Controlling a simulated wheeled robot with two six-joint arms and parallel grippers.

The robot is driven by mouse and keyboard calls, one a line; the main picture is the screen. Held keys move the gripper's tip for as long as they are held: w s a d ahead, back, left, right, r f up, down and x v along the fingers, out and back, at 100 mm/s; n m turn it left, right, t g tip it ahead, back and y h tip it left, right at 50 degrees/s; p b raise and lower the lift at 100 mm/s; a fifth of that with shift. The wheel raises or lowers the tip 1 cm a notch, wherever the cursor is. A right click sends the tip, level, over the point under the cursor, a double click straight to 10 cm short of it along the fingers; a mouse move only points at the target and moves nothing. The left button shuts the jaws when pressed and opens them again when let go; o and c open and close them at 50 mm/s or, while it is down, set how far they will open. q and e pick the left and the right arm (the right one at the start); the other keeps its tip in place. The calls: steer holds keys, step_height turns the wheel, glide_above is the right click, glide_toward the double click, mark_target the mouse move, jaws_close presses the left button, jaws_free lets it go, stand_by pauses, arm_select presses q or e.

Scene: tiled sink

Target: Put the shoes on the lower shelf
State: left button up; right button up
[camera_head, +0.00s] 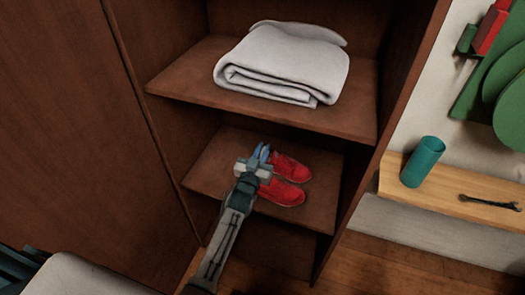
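Two red shoes (284,191) rest side by side on the lower shelf (222,161) of a brown wooden cabinet. My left gripper (262,153), with blue fingertips, reaches in at the left ends of the shoes and partly covers them. The fingers look a little apart, with no shoe clearly between them. Whether they touch the shoes I cannot tell. My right gripper is out of view.
A folded white towel (283,66) lies on the shelf above (180,84). To the right, a small wooden wall shelf (440,197) holds a teal cup (423,162) and a wrench (490,202). The cabinet's side panel (370,180) stands right of the shoes.

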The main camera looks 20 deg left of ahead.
arm_select(q)
steer(key=o, duration=0.3)
steer(key=shift+r, duration=0.1)
